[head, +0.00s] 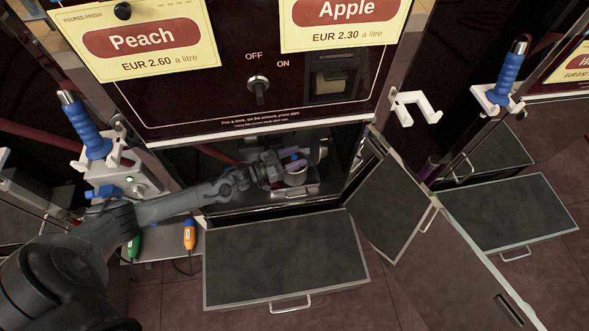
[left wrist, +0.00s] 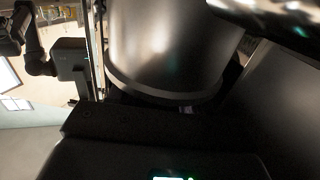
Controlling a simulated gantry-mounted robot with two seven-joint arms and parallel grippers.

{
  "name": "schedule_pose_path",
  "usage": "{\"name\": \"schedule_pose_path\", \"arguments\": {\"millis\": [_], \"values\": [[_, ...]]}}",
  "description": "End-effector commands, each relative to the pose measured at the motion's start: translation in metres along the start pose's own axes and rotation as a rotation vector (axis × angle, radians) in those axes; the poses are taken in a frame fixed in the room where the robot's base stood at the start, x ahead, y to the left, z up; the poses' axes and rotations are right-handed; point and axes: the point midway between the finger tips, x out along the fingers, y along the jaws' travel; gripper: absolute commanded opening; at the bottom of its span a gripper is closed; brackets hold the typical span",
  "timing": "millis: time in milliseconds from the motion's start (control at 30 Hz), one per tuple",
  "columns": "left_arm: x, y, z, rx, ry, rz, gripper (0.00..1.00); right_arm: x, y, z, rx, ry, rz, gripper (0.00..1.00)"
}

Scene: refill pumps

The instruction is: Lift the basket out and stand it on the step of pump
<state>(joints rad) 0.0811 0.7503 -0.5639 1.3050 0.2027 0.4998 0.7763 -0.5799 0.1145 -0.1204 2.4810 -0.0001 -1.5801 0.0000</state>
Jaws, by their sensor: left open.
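My left gripper (head: 275,170) reaches into the open lower compartment of the middle pump. It is open. Just right of its fingers is a small, pale, round vessel (head: 296,177), with something blue-purple at its top. It may be the basket, but it is too small and dark to be sure. In the left wrist view a large shiny metal cylinder (left wrist: 170,45) stands close in front of the gripper, with its lower rim showing. I cannot tell whether the fingers touch it. The step (head: 285,262), a dark grey-edged panel with a handle, lies bare in front of the compartment.
The compartment's door (head: 388,205) stands open at the right. A blue-handled nozzle (head: 88,125) hangs left of the compartment, above a small shelf with green and orange devices (head: 190,234). Another pump's step (head: 510,212) is at the right. The red tiled floor is clear in front.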

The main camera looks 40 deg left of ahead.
Motion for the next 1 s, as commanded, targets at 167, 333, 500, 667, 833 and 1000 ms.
{"name": "schedule_pose_path", "arguments": {"millis": [167, 333, 500, 667, 833, 1000], "values": [[0.0, 0.0, 0.0, 0.0, 0.0, 0.0, 0.46, 0.0, 0.0, 0.0, 0.0, -0.001, 0.0, 0.43], [0.0, 0.0, 0.0, 0.0, 0.0, 0.0, 0.2, 0.0, 0.0, 0.0, -0.001, -0.001, 0.001, 0.43], [0.0, 0.0, -0.001, 0.0, 0.001, 0.0, 0.09, 0.0, 0.001, 0.001, -0.005, -0.002, 0.004, 0.43], [0.0, 0.0, -0.001, 0.0, 0.001, 0.0, 0.09, 0.0, 0.002, 0.001, -0.009, -0.003, 0.007, 0.43], [0.0, 0.0, -0.005, 0.0, 0.001, 0.0, 0.09, -0.003, 0.003, 0.0, -0.009, -0.003, 0.008, 0.43], [0.0, 0.0, -0.018, 0.0, 0.001, 0.001, 0.09, -0.01, 0.003, -0.002, -0.008, -0.003, 0.007, 0.43]]}}
